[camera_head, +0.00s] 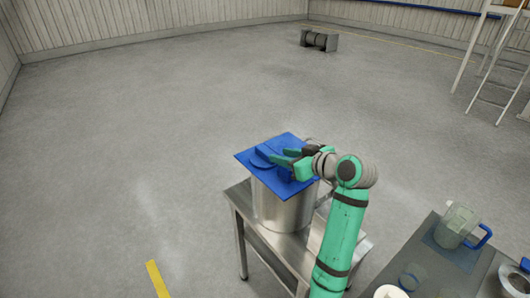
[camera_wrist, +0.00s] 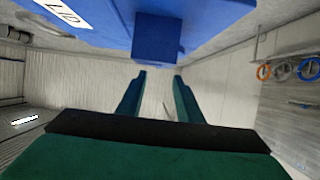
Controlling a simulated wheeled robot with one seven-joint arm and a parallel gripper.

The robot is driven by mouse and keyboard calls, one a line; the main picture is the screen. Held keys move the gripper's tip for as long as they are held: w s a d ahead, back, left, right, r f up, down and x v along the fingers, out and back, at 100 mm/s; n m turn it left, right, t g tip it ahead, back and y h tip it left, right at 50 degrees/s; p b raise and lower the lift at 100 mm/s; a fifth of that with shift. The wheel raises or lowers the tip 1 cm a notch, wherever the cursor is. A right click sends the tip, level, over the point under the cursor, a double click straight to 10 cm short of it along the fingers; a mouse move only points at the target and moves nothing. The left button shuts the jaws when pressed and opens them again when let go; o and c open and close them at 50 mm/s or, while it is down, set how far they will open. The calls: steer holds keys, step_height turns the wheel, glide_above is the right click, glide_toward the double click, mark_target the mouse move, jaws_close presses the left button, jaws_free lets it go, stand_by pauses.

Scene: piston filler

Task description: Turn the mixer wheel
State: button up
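I cannot make out a mixer wheel in either view. A square blue lid (camera_head: 290,140) lies on a steel pot (camera_head: 282,208) on a metal stand. A raised blue part (camera_head: 261,156) is on the lid; my gripper partly covers it. My gripper (camera_head: 280,156) is over the lid, its green fingers pointing left toward that part. In the wrist view my gripper (camera_wrist: 158,95) has its fingers apart with nothing between them. The blue lid (camera_wrist: 100,20), marked "LID", and a blue block (camera_wrist: 157,36) fill the top, the block just beyond the fingertips. Contact cannot be told.
The steel stand (camera_head: 262,245) carries the pot. A dark table (camera_head: 432,265) at lower right holds a clear jug (camera_head: 456,224) with a blue handle. A ladder (camera_head: 500,70) stands at the far right. A dark grey object (camera_head: 319,40) lies far back. The floor left is clear.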

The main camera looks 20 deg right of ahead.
mark_target(266, 152)
steer(key=x, duration=1)
steer(key=shift+w, duration=0.15)
jaws_close()
